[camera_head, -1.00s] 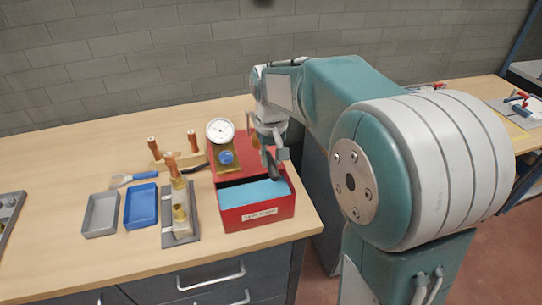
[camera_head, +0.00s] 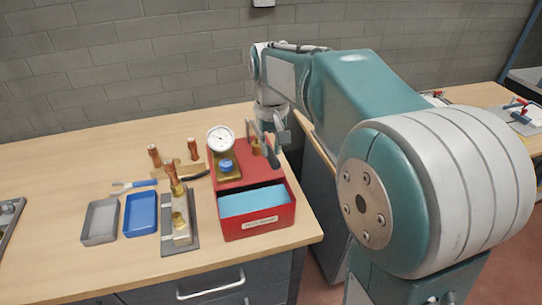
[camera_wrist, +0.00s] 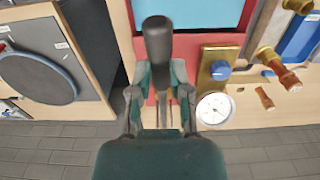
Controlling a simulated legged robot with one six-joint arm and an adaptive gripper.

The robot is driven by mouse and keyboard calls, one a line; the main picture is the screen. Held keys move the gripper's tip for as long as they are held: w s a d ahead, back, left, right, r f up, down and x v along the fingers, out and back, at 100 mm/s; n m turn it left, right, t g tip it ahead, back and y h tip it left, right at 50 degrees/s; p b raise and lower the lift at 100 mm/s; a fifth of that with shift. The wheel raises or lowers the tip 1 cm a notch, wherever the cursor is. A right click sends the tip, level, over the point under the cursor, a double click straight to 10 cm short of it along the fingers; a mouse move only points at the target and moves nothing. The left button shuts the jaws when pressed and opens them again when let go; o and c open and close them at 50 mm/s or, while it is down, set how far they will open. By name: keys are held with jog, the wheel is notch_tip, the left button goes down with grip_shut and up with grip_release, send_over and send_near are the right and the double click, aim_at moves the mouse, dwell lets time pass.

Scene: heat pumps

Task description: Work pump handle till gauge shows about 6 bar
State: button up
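The red test pump (camera_head: 232,178) stands near the table's right front edge, with a blue-filled trough (camera_head: 252,201). Its white gauge (camera_head: 221,139) faces me, and also shows in the wrist view (camera_wrist: 214,109); its needle is too small to read. A blue knob (camera_head: 226,166) sits on a brass block beside the gauge. My gripper (camera_head: 270,145) is at the pump's right rear. In the wrist view the pump's dark handle (camera_wrist: 158,38) lies between the fingers of my gripper (camera_wrist: 159,75), which are closed in close on both sides of it. The exact finger contact is partly hidden.
A block wall stands behind.

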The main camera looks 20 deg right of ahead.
jog(key=shift+r, duration=3.4)
jog(key=shift+f, duration=0.2)
jog(key=shift+f, duration=6)
jog(key=shift+r, duration=6.2)
